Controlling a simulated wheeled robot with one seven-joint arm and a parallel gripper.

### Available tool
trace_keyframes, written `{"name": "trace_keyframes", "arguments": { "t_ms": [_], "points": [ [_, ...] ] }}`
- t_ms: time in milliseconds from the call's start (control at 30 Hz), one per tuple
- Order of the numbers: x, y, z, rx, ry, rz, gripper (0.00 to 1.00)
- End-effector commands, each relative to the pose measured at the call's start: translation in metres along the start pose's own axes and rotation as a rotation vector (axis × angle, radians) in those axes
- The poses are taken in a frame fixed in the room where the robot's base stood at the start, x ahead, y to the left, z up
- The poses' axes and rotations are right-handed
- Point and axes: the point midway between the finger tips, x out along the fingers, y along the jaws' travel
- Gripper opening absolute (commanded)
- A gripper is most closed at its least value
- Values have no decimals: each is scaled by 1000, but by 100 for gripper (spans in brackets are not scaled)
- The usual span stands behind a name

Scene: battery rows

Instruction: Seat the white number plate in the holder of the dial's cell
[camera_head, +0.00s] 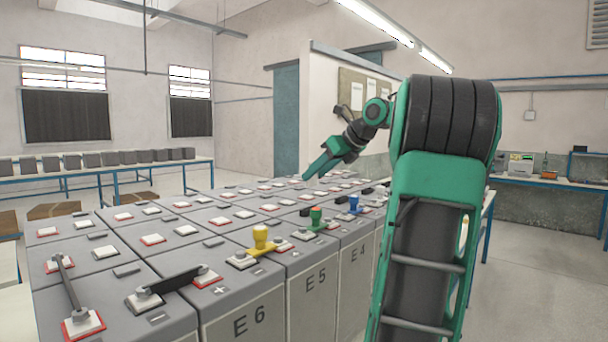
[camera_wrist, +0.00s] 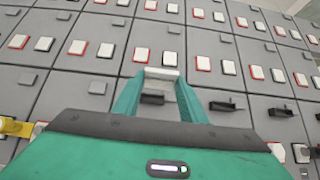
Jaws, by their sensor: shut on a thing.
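My gripper (camera_wrist: 160,76) is shut on the white number plate (camera_wrist: 161,72), a thin pale strip between its green fingertips in the wrist view. The gripper (camera_head: 308,175) also shows in the head view, reaching low over the far cells; the plate is too small to make out there. Small black holders stand on the cell tops in the wrist view: one (camera_wrist: 152,98) between my fingers, one (camera_wrist: 222,105) to their right and another (camera_wrist: 281,112) farther right. I cannot make out the dial in either view.
Grey cells with red-edged and white terminals fill the bench. Yellow (camera_head: 260,238), green (camera_head: 316,215) and blue (camera_head: 354,200) caps stand along the near row. A black-handled bar (camera_head: 172,283) and a metal bar (camera_head: 66,284) lie on the nearest cells.

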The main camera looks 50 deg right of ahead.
Motion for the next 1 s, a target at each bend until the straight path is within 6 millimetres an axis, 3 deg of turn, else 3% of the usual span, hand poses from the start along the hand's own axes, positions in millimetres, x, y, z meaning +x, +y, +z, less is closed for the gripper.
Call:
{"name": "trace_keyframes", "arguments": {
  "t_ms": [367, 1000],
  "points": [
    [4, 13, 5, -13, 3, 16, 14],
    [34, 9, -34, -9, 3, 12, 14]
  ]
}}
